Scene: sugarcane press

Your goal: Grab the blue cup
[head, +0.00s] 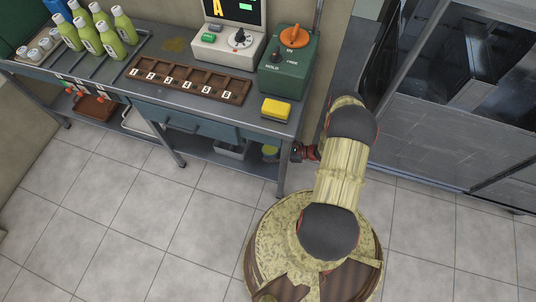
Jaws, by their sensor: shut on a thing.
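No blue cup shows clearly in the head view. A blue object (58,9) stands behind the green bottles at the far left and is cut by the top edge; I cannot tell whether it is a cup. My gripper (298,152) shows only as a small dark red and black part left of my pale arm, beside the workbench's right front leg. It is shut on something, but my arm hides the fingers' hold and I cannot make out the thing.
The workbench (172,62) carries green bottles (88,40), a brown numbered rack (188,79), a yellow block (276,109) and a green control box (287,62) with an orange knob. A lower shelf holds a grey container (231,149). The tiled floor (135,215) is clear. A glass-fronted unit (465,100) stands at right.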

